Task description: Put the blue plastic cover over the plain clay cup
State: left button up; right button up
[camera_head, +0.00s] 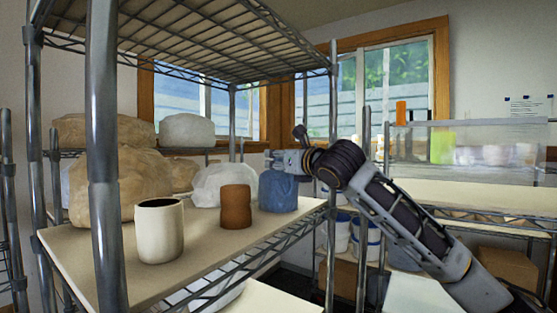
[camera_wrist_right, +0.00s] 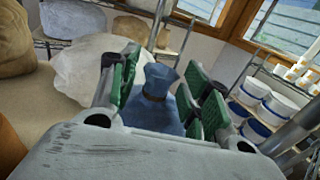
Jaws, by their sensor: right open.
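The blue plastic cover (camera_head: 278,192) is a crumpled, bag-like shape standing on the shelf board at the right of the brown clay cup. The plain clay cup (camera_head: 236,207) is upright and bare; a piece of it shows at the left edge of the wrist view (camera_wrist_right: 8,150). My right gripper (camera_head: 284,161) is at the top of the blue cover. In the wrist view its green-padded fingers (camera_wrist_right: 164,80) are open, with the cover's narrow gathered top (camera_wrist_right: 159,80) between them. I cannot tell whether the pads touch it. My left gripper is not in view.
A cream cup (camera_head: 159,232) stands on the shelf board (camera_head: 80,250) at the front left. Wrapped lumps (camera_head: 120,185) and a whitish bundle (camera_head: 222,184) stand behind. A thick metal post (camera_head: 104,150) rises at the front, with a wire shelf (camera_head: 190,35) overhead.

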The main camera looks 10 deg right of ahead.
jog(key=v, duration=1)
jog(key=shift+s, duration=0.25)
dwell(0.3)
